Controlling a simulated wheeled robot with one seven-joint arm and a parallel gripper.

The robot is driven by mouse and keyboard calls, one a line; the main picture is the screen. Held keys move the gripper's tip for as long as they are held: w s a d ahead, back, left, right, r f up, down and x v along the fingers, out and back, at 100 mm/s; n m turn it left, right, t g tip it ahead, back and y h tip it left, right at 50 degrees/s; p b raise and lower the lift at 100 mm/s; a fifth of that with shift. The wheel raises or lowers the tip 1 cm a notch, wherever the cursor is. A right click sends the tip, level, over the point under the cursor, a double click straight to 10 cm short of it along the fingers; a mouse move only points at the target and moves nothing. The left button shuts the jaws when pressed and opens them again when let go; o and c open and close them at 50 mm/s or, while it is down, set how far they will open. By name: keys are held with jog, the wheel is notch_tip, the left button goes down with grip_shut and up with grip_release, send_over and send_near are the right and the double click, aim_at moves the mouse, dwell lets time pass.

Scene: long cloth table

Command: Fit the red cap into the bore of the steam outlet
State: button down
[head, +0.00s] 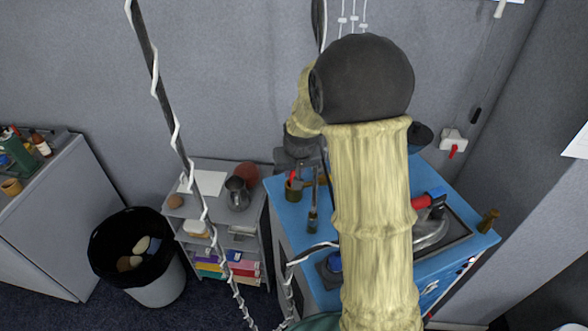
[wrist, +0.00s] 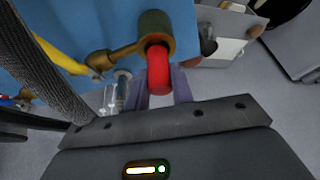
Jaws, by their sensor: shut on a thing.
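The red cap (wrist: 158,72) is held between the purple fingers of my gripper (wrist: 161,86) in the wrist view. The brass steam outlet (wrist: 124,48) has a round end just beyond the cap. The cap's far end overlaps that round end in the picture. I cannot tell whether it has entered the bore, which the cap partly hides. In the head view a small red spot, likely the cap (head: 293,176), shows at the brass outlet (head: 293,188) near the left back of the blue worktop. My gripper's dark body (head: 297,153) is just above it.
A grey shelf unit (head: 217,168) with a metal pitcher (head: 238,194) stands to the left. A waste bin (head: 158,291) is farther left. My arm covers the worktop's middle.

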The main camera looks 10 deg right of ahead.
jog(key=shift+f+b, duration=0.5)
jog(key=shift+f, duration=0.25)
jog(key=shift+w+f, duration=0.1)
jog(key=shift+f, duration=0.05)
jog(key=shift+s+f, duration=0.1)
jog(key=shift+s, duration=0.1)
jog(key=shift+f+b, duration=0.15)
jog(key=shift+b, duration=0.2)
jog(key=c, duration=1.1)
grip_release()
jog(key=shift+w, duration=0.1)
jog(key=b+v, duration=0.2)
jog(key=v, duration=1.5)
